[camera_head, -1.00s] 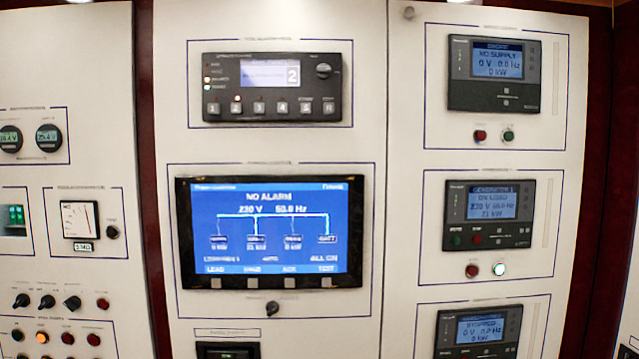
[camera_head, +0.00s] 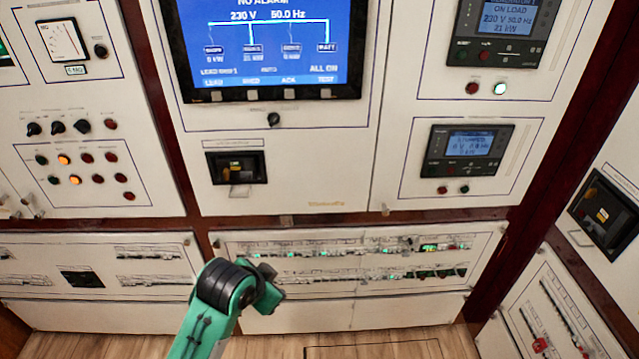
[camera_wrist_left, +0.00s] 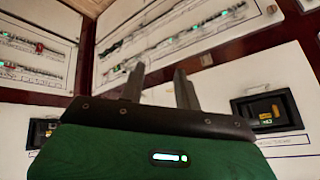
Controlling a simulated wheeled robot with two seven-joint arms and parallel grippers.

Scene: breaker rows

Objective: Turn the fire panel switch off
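Breaker rows sit in a low white panel (camera_head: 360,290) at the bottom middle of the head view. Small switches with several green lights (camera_head: 350,250) run along them. Their labels are too small to read, so I cannot tell which is the fire panel switch. My left gripper (camera_head: 267,288) appears in front of this panel's left part, partly covering it; contact is not visible. In the left wrist view its two fingers (camera_wrist_left: 158,88) stand apart with nothing between them. That view shows breaker rows (camera_wrist_left: 175,35) beyond the fingers. My right gripper is not in view.
Another low panel (camera_head: 100,240) with rows lies to the left. A blue screen (camera_head: 265,45), a black breaker unit (camera_head: 237,167) and meter modules (camera_head: 468,150) are above. A side wall at right carries another breaker unit (camera_head: 605,212). Wooden floor (camera_head: 400,345) shows below.

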